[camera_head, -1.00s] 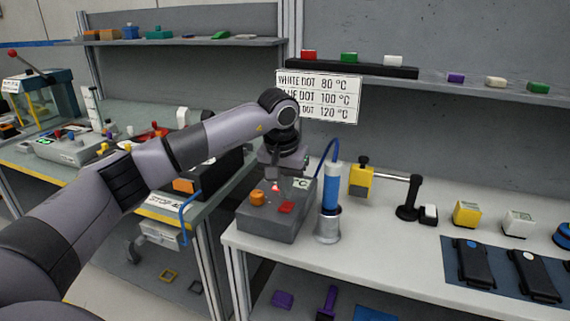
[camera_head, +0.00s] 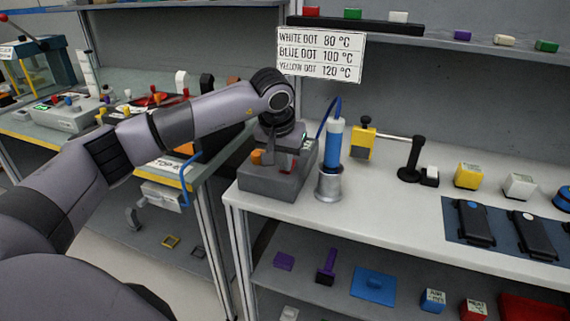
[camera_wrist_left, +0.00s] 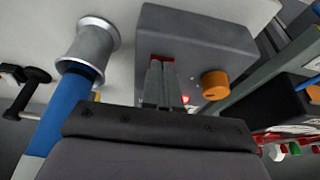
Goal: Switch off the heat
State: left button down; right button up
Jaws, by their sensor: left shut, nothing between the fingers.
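A grey control box (camera_head: 268,184) stands at the left end of the white workbench. It has an orange knob (camera_head: 257,157), which also shows in the left wrist view (camera_wrist_left: 215,85), and a red switch (camera_wrist_left: 161,58). A small red light (camera_wrist_left: 185,99) glows on the box in the left wrist view. My left gripper (camera_wrist_left: 161,72) is shut and empty, its fingertips at the red switch and partly covering it. Whether they touch it I cannot tell. The blue heating tool (camera_head: 334,146) stands upright in a metal holder (camera_head: 329,185) right of the box.
A temperature sign (camera_head: 320,55) hangs behind the box. Right of the tool are a yellow block stand (camera_head: 362,143), a black stand (camera_head: 411,162), yellow (camera_head: 468,176) and white (camera_head: 519,186) blocks, and a dark blue mat (camera_head: 507,259). The front middle of the bench is clear.

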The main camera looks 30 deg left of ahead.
pick_arm(q)
jog(key=shift+w+r, duration=0.1)
jog(key=shift+w, duration=0.05)
pick_arm(e)
jog(key=shift+r, duration=0.2)
pick_arm(q)
jog(key=shift+w+r, duration=0.1)
pick_arm(e)
jog(key=shift+r, duration=0.1)
pick_arm(q)
jog(key=shift+w+a+r+p, duration=0.15)
jog(key=shift+w+p, duration=0.2)
jog(key=shift+w, duration=0.25)
pick_arm(e)
jog(key=shift+w+r, duration=0.1)
jog(key=shift+r, duration=0.15)
pick_arm(q)
jog(key=shift+r+p, duration=0.4)
jog(key=shift+r, duration=0.05)
jog(key=p+v, duration=0.3)
jog(key=shift+w+r, duration=0.15)
jog(key=shift+r, duration=0.25)
jog(key=s+d+r+b, duration=0.1)
jog(key=s+r+b, duration=0.1)
jog(key=s+r, duration=0.3)
jog(key=v, duration=0.2)
jog(key=shift+r, duration=0.4)
pick_arm(e)
jog(key=shift+a+r, duration=0.75)
jog(key=shift+r, duration=0.1)
